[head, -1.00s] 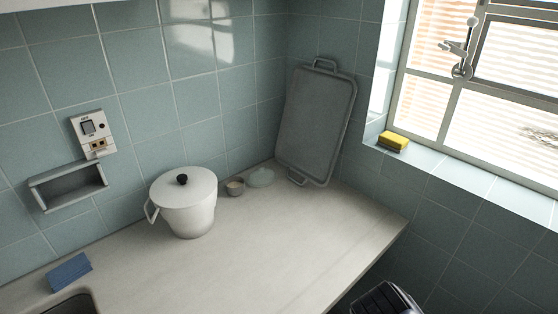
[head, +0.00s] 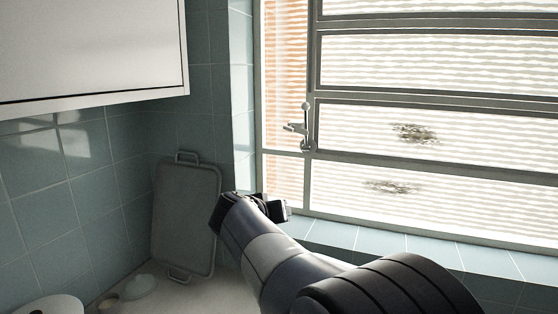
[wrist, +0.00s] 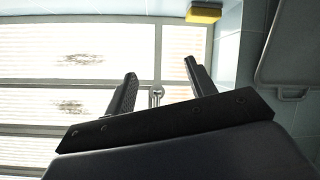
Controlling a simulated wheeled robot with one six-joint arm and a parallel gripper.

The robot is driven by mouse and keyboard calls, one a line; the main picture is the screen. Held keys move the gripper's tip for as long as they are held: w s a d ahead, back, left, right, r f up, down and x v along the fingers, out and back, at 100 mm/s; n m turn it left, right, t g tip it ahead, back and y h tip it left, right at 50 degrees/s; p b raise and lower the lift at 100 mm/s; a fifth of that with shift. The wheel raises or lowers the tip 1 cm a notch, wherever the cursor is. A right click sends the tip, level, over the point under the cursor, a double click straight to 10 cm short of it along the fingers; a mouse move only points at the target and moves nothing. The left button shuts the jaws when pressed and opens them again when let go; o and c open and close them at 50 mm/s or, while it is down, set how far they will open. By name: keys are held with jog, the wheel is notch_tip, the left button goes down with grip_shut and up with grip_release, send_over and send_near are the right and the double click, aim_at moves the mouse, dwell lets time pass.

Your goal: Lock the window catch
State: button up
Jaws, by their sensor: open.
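The window catch (head: 303,130) is a small metal handle on the window's upright frame bar, left of the louvred panes. An upright stem with a rounded knob rises from its round base, and a short lever sticks out to the left. My gripper (head: 252,205) is below and left of the catch in the head view, largely hidden by my arm. In the wrist view my gripper (wrist: 160,68) is open and empty. The catch (wrist: 156,94) shows small between its two dark fingers, beyond them and apart from them. I cannot tell its exact distance.
A grey tray (head: 187,215) leans against the tiled wall at the left. A yellow sponge (wrist: 204,14) is on the sill. A lidded pot (head: 50,305) and small dishes stand on the counter. A white cabinet (head: 90,50) hangs at upper left.

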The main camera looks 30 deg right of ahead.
aim_at(287, 127)
jog(key=w+d+r+m+t+h+p, duration=0.1)
jog(key=w+d+r+m+h, duration=0.1)
jog(key=w+d+r+m, duration=0.4)
jog(key=w+d+r+m+t+h, duration=0.1)
jog(key=w+d+r+t+h, duration=0.15)
jog(key=w+r, duration=0.65)
jog(key=shift+g, duration=0.45)
jog(key=p+x, duration=0.2)
jog(key=x, duration=0.1)
jog(key=p+x, duration=0.2)
jog(key=x, duration=0.1)
jog(key=r+p+x, duration=0.1)
jog(key=p+x, duration=0.1)
jog(key=shift+w+d, duration=0.1)
jog(key=shift+d, duration=0.35)
jog(key=shift+w+d+f+p, duration=0.15)
jog(key=shift+w+d+p, duration=0.2)
jog(key=shift+d+p, duration=0.15)
jog(key=shift+c, duration=0.5)
jog(key=c, duration=0.9)
jog(key=shift+f+n+b, duration=0.2)
jog(key=shift+n+b, duration=0.2)
jog(key=shift+b, duration=0.6)
jog(key=shift+a+r+n+b, duration=0.15)
jog(key=shift+n+b, duration=0.5)
jog(key=shift+n, duration=0.35)
